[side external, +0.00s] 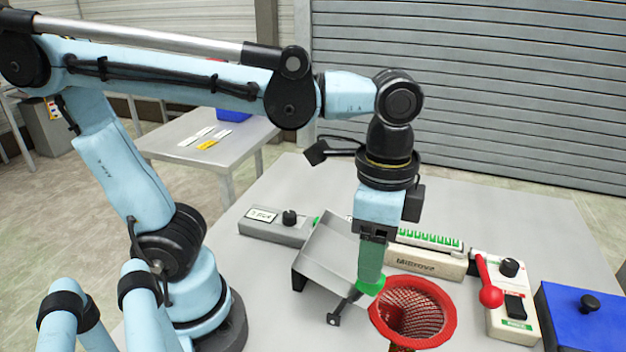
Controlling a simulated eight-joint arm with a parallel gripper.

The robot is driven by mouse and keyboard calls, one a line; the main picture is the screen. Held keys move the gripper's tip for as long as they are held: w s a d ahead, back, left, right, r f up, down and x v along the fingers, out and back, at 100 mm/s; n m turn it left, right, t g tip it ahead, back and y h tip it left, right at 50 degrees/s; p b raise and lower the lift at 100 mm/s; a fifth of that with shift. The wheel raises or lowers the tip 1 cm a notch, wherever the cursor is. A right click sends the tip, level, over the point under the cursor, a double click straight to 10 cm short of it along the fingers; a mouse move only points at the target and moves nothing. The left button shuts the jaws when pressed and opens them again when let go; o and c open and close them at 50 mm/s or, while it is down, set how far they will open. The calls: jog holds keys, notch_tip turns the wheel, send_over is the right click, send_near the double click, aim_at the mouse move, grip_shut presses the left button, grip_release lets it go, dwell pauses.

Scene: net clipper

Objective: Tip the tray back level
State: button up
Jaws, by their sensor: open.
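The grey metal tray (328,252) stands on the table, left of my gripper. Its surface looks sloped, and its near edge is raised on dark supports. My gripper (371,236) points down over the tray's right side, its jaws open. A green cylinder (371,262) with a bright green ring at its bottom is directly below the jaws. It hides part of the tray's right side. A short black bar with a block end (336,318) sticks out at lower left of the ring. I cannot tell whether the bar belongs to the tray or touches the cylinder.
A red-rimmed net basket (446,322) stands close right of the green ring. A box with a knob and a red ball lever (490,295) and a blue box (585,325) are farther right. A grey knob box (270,229) and a green-striped rack (430,263) are behind.

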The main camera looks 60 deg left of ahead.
jog(key=shift+f, duration=3.5)
grip_shut()
